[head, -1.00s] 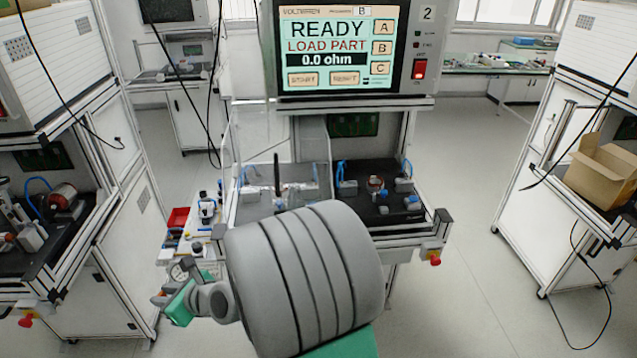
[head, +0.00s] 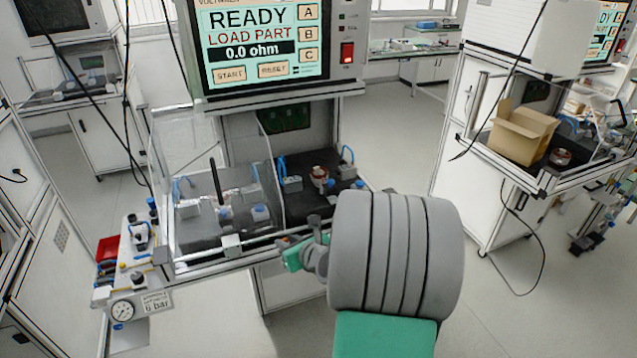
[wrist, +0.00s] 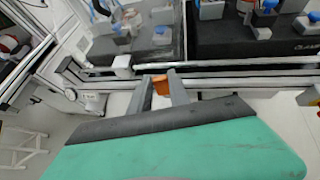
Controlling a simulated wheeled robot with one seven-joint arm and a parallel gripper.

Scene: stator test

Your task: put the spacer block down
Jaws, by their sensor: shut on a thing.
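My gripper (wrist: 159,90) is in the wrist view, with its two grey fingers shut on a small orange block (wrist: 161,85), which I take to be the spacer block. The block sits between the fingertips, in front of the metal front rail (wrist: 225,83) of a test station. I cannot tell how high it is held.
The station's dark deck (head: 295,208) bears several blue-topped fixtures and a copper-coloured part (head: 319,177). A clear guard (head: 205,150) covers its left side. A pressure gauge (head: 122,310) and side shelf stand at left. A cardboard box (head: 522,132) sits on another bench at right. Floor between is clear.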

